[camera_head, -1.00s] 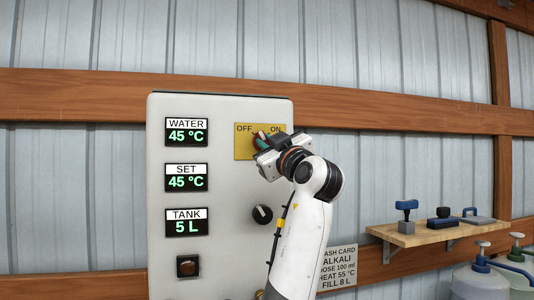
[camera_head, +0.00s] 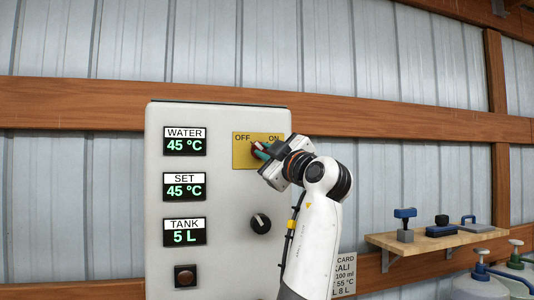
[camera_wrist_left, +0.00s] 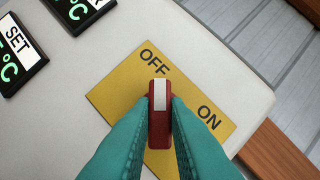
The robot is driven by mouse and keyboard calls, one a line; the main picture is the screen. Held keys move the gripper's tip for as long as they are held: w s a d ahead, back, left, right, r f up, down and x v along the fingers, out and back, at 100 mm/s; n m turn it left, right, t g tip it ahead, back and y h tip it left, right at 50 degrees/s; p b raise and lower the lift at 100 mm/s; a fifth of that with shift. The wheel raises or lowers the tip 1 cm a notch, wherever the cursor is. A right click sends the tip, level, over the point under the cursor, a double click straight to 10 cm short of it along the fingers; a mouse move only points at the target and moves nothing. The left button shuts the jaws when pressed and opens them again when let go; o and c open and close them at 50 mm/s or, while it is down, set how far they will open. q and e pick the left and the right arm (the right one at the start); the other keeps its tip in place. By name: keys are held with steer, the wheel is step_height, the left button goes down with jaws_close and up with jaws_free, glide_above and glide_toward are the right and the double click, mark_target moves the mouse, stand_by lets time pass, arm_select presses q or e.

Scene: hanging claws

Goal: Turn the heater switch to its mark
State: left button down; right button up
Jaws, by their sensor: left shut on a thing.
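The heater switch (camera_head: 256,146) is a red handle on a yellow plate (camera_head: 243,162) marked OFF and ON, at the upper right of the grey control panel (camera_head: 225,240). In the left wrist view the red switch handle (camera_wrist_left: 159,130) has a white stripe, and its tip points at the OFF label. My left gripper (camera_head: 262,152) is shut on the handle. In the left wrist view its teal fingers (camera_wrist_left: 159,125) press on both sides of it. In the head view the gripper hides part of the handle and plate. My right gripper is not in view.
The panel also carries a black knob (camera_head: 261,223), a dark square button (camera_head: 186,276) and WATER, SET and TANK displays. A wooden shelf (camera_head: 430,242) with tools and some jugs (camera_head: 480,286) stand at the right. My left arm covers part of a wall card (camera_head: 345,275).

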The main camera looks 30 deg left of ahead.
arm_select(q)
steer(key=c, duration=1.4)
jaws_free()
steer(key=b+v, duration=0.5)
steer(key=v, duration=0.7)
steer(key=shift+b, duration=0.35)
steer(key=shift+f, duration=0.1)
